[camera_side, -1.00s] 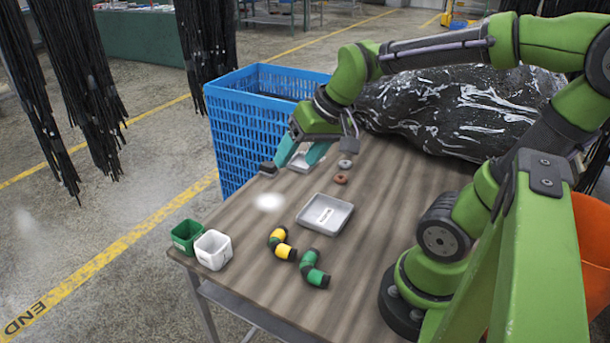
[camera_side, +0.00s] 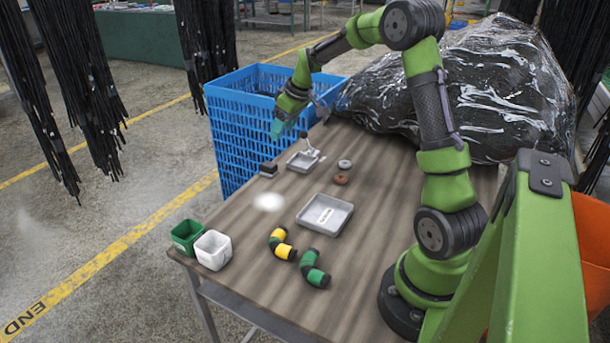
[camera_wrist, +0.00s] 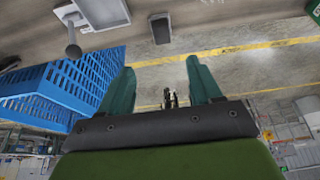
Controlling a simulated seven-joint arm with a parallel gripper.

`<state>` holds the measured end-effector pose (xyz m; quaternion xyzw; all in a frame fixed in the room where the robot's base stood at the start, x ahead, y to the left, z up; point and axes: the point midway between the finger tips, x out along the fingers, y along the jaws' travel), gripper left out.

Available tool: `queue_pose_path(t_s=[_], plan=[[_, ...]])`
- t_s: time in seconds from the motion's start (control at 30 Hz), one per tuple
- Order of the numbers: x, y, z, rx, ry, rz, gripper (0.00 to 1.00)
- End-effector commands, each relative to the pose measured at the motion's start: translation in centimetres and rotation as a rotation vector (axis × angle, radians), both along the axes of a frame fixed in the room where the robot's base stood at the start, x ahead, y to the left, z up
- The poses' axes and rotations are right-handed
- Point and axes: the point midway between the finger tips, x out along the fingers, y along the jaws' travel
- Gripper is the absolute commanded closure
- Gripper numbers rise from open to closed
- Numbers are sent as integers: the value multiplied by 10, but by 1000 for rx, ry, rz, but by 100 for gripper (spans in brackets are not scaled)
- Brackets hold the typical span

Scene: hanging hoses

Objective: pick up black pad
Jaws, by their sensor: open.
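The black pad (camera_side: 268,168) is a small dark block lying near the table's far left edge in the side view. In the wrist view the pad (camera_wrist: 161,28) shows at the top, ahead of the fingers and apart from them. My gripper (camera_side: 280,130) is raised above and beyond the pad, near the blue crate. Its two teal fingers in the wrist view (camera_wrist: 160,82) are spread apart with nothing between them.
The blue crate (camera_side: 228,140) stands against the table's far side. A small grey tray (camera_side: 302,162) with a pale handled object sits right of the pad. A larger labelled tray (camera_side: 325,214), two pipe elbows (camera_side: 315,270) and green and white bins (camera_side: 213,250) are nearer.

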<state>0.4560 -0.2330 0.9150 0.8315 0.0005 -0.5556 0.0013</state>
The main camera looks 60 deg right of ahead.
Motion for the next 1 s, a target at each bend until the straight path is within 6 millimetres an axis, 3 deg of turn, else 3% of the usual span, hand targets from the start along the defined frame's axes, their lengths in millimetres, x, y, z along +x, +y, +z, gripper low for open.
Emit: queue_pose_path(t_s=[0.3, 1.0], plan=[[26, 1, -64, 3, 3, 0, 36], [53, 3, -129, 0, -1, -2, 36]])
